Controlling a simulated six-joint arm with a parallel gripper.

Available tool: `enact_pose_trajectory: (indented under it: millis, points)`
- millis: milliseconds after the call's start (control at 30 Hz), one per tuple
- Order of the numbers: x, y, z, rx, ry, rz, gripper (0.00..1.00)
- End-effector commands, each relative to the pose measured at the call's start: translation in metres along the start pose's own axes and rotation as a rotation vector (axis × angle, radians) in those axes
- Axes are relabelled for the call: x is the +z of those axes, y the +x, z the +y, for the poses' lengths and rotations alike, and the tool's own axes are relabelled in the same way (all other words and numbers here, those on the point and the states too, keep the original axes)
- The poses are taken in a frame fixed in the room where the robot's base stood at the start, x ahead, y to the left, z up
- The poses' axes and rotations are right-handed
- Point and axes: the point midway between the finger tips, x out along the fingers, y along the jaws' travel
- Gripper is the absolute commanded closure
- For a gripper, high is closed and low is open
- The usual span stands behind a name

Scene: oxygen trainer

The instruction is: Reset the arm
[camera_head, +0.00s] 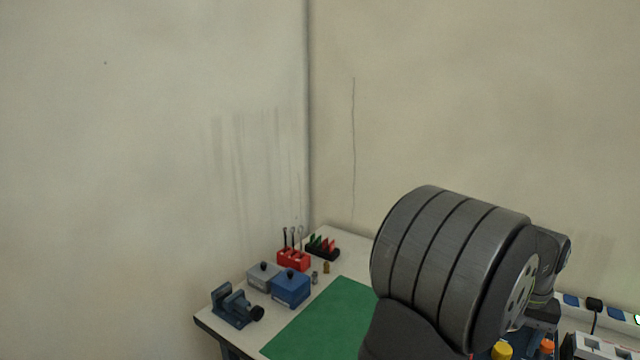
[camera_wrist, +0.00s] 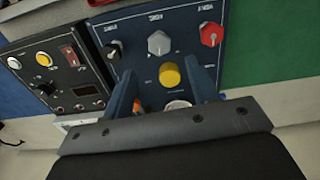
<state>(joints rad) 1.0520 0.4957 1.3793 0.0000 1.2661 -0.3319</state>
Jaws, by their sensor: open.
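My gripper (camera_wrist: 162,70) shows in the wrist view as two blue fingers spread apart, with nothing held between them. It is over a dark blue panel (camera_wrist: 138,32) with a black knob (camera_wrist: 113,50), a grey knob (camera_wrist: 159,42), a red knob (camera_wrist: 210,34) and a yellow knob (camera_wrist: 169,75). A round pale part and an orange part show low between the fingers, partly hidden. I cannot tell whether the fingers touch the panel. In the head view my arm fills the lower right and hides most of the gripper and panel; a yellow knob (camera_head: 502,350) shows beside it.
A black box with lights and switches (camera_wrist: 60,65) stands left of the panel. A green mat (camera_head: 322,320) lies bare. Behind it are a vise (camera_head: 232,307), a grey box (camera_head: 263,275), a blue box (camera_head: 291,288), a red rack (camera_head: 293,260) and a black rack (camera_head: 322,248).

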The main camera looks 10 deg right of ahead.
Motion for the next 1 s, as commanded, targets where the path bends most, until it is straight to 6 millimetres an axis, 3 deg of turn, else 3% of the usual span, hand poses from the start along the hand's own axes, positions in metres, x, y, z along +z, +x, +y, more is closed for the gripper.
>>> enact_pose_trajectory:
  millis: [200, 400, 633, 1000]
  points:
    - [0.001, 0.043, 0.000, -0.001, 0.000, -0.004, 0.47]
    - [0.000, 0.066, 0.000, -0.001, 0.000, -0.002, 0.47]
    - [0.000, 0.073, 0.000, 0.000, 0.000, -0.001, 0.47]
    - [0.000, 0.067, 0.000, 0.000, 0.001, 0.001, 0.47]
